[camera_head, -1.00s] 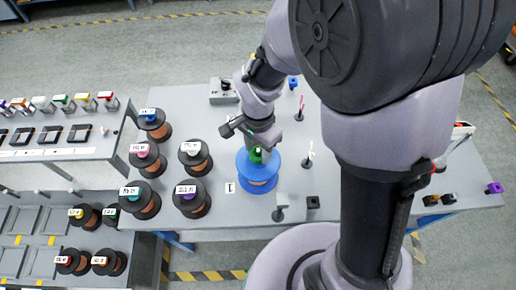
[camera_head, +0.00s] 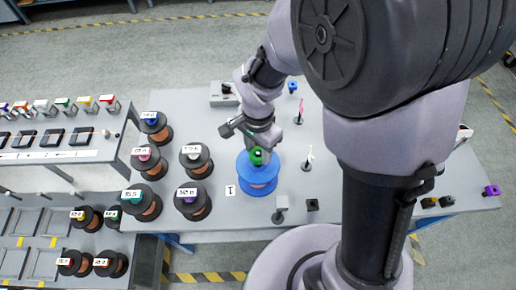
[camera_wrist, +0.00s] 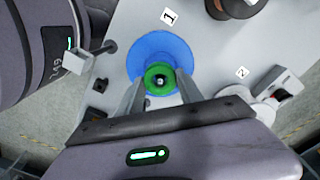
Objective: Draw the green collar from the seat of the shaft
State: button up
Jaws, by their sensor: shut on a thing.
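The green collar (camera_head: 257,156) is a short ring above the middle of the blue spool (camera_head: 258,184). In the wrist view the green collar (camera_wrist: 158,69) lies between the two fingers of my gripper (camera_wrist: 160,82), which is shut on it. A small grey round end, seemingly the shaft (camera_wrist: 160,80), shows in the collar's hole. The blue spool's wide flange (camera_wrist: 150,43) spreads beneath the collar. I cannot tell how far the collar sits along the shaft.
Several dark spools with labels, such as the purple-topped one (camera_head: 193,203), stand left of the blue spool. A white pin stand (camera_head: 308,160) is to its right, and a grey block (camera_head: 281,205) stands near the front edge. A grey control box (camera_head: 223,95) is behind.

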dwell(0.3)
jog(key=shift+r+p, duration=1.2)
jog(key=shift+r, duration=0.6)
jog(key=shift+r, duration=0.25)
notch_tip(320, 180, up, 4)
jog(key=p, duration=0.3)
jog(key=shift+r, duration=0.1)
